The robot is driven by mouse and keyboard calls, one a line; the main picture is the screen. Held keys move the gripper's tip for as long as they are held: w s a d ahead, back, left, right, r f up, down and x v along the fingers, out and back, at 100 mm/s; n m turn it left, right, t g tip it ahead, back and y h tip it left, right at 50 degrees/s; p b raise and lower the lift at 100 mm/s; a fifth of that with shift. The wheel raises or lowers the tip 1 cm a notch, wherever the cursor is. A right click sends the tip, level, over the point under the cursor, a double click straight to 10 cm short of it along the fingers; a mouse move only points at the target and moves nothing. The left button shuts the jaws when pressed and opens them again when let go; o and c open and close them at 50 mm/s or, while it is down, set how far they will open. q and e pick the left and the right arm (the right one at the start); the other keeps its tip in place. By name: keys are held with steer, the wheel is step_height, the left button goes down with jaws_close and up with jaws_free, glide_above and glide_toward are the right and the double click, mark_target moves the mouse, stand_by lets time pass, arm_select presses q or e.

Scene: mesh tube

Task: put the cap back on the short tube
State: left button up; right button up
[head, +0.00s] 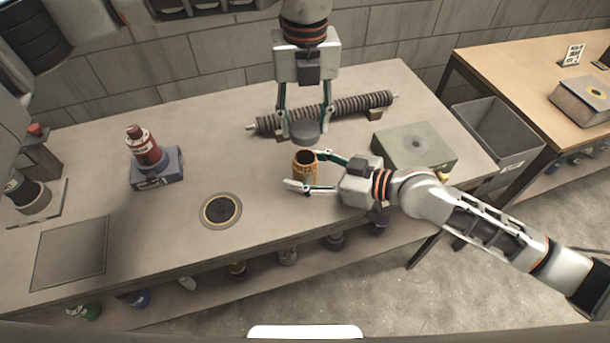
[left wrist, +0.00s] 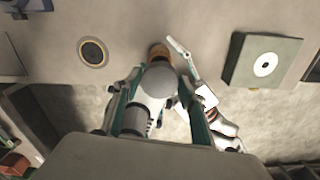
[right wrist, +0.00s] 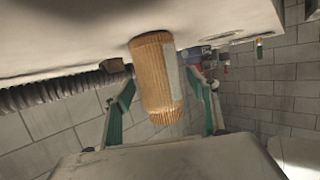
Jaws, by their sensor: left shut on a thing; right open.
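The short tube (head: 305,168) is an orange-brown mesh cylinder with a dark open top, standing upright on the workbench. In the right wrist view the tube (right wrist: 156,80) shows a pale label strip. My left gripper (head: 305,122) is shut on a round grey cap (head: 306,132), held flat above the bench near the tube's top and apart from it. The cap (left wrist: 160,78) hides part of the tube (left wrist: 158,50) in the left wrist view. My right gripper (head: 308,173) is open, with one finger on each side of the tube; contact is unclear.
A long ribbed tube (head: 350,106) lies behind on supports. A green-grey box (head: 415,145) is at right, a round dark pad (head: 221,210) at left. A red bottle (head: 144,146) stands on a blue block (head: 157,170). A grey bin (head: 498,132) is beyond the bench's right end.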

steer(key=shift+c, duration=0.4)
jaws_close()
arm_select(q)
steer(key=shift+f, duration=2.5)
steer(key=shift+f, duration=0.1)
steer(key=shift+f, duration=0.75)
steer(key=shift+f, duration=0.6)
